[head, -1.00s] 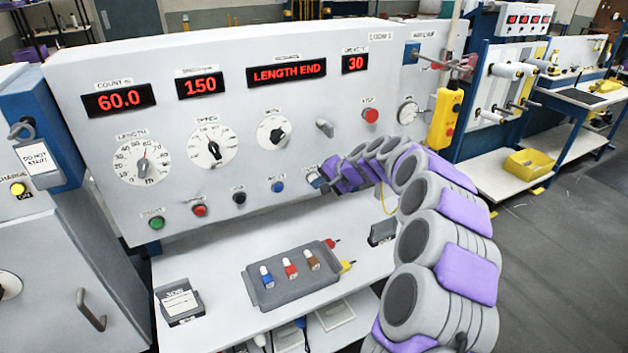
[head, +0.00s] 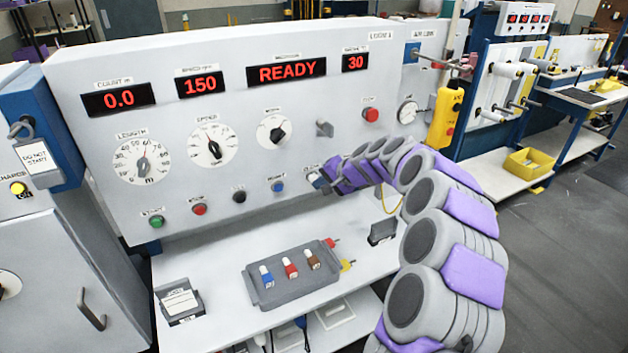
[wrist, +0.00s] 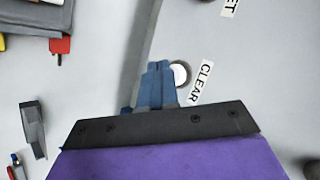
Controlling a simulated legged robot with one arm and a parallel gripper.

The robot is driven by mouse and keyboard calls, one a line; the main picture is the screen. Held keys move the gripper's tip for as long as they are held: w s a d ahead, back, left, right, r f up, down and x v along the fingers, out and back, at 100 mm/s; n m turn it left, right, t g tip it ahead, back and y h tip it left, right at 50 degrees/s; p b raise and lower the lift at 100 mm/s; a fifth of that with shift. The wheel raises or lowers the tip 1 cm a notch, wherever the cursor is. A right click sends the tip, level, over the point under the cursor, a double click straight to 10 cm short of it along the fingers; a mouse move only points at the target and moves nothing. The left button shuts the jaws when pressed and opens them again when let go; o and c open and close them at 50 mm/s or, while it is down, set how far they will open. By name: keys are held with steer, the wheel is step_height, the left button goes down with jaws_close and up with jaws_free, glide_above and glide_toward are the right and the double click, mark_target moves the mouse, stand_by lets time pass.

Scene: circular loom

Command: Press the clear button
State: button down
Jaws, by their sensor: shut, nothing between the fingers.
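The clear button is a round white button (wrist: 180,74) beside the "CLEAR" label (wrist: 200,82) in the wrist view. My gripper (wrist: 158,66) is shut and empty, its blue fingertips overlapping the button's left edge in that view. I cannot tell whether the tips touch it. The message display (head: 286,71) reads "READY" and the count display (head: 118,98) reads "0.0".
A blue button (head: 278,187) and a black button (head: 239,197) sit left of my gripper, with red and green ones farther left. A grey tray (head: 268,298) with coloured pieces stands on the shelf below. A yellow pendant (head: 444,118) hangs at the panel's right.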

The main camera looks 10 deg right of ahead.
steer(key=shift+s+d, duration=0.1)
steer(key=shift+s, duration=0.2)
steer(key=shift+s, duration=0.1)
steer(key=shift+s+d+b, duration=0.1)
steer(key=shift+s+d, duration=0.15)
steer(key=shift+s, duration=0.5)
steer(key=shift+s+d+b, duration=0.1)
steer(key=shift+s+d, duration=0.2)
steer(key=shift+s, duration=0.45)
steer(key=shift+s+d+b, duration=0.1)
steer(key=shift+s+d, duration=0.15)
steer(key=shift+s, duration=0.5)
